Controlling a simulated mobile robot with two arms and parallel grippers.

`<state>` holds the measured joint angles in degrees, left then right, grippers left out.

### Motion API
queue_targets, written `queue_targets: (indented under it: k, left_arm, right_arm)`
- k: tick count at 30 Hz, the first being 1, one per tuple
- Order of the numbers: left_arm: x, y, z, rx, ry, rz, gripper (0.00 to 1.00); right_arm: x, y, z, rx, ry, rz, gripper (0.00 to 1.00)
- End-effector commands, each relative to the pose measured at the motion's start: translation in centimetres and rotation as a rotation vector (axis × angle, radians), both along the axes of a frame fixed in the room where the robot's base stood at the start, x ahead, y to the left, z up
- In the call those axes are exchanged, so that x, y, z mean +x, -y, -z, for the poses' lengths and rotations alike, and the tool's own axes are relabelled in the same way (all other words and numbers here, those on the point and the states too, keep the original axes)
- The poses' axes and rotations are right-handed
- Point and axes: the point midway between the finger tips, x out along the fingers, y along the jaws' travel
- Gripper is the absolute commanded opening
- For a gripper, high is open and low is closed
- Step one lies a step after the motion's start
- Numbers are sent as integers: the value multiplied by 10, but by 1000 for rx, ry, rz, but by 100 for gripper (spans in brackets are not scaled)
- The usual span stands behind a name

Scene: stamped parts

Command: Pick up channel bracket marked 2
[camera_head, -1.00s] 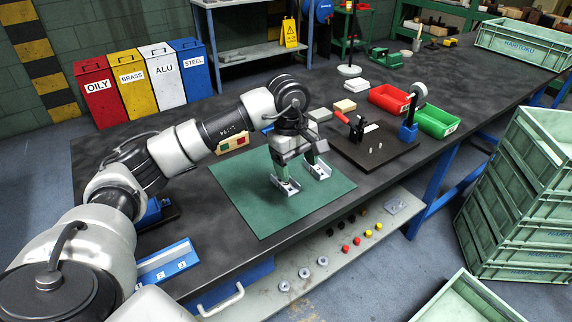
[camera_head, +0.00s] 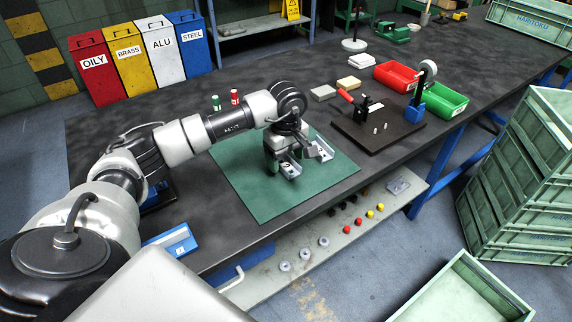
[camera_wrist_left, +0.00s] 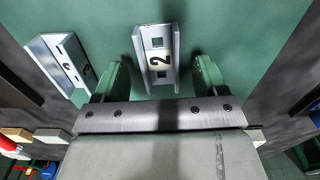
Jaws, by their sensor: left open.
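Two silver channel brackets lie on the green mat. In the head view the gripper (camera_head: 284,161) is low over the mat.
Right of the green mat (camera_head: 255,202) is a dark board (camera_head: 372,137) with a red-handled clamp. Red (camera_head: 394,75) and green (camera_head: 440,99) bins stand beyond it. A blue holder (camera_head: 172,241) is at the bench's near-left edge. The mat's front is clear.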

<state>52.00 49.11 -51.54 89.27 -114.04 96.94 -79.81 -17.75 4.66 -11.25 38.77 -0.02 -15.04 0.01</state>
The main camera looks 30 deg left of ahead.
Motion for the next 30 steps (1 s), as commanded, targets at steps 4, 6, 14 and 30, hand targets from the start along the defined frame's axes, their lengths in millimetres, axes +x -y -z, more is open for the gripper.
queue_targets:
  k: [4, 6, 14, 30]
  left_arm:
    - [0, 0, 11, 1, 0, -1, 72]
    - [0, 0, 11, 1, 1, -1, 72]
    - [0, 0, 10, 1, 1, -1, 46]
    - [0, 0, 6, 0, 2, -1, 13]
  right_arm:
    - [1, 0, 0, 0, 2, 0, 72]
    - [2, 0, 0, 1, 3, 0, 72]
    - [3, -1, 0, 1, 4, 0, 72]
    - [3, -1, 0, 2, 5, -1, 72]
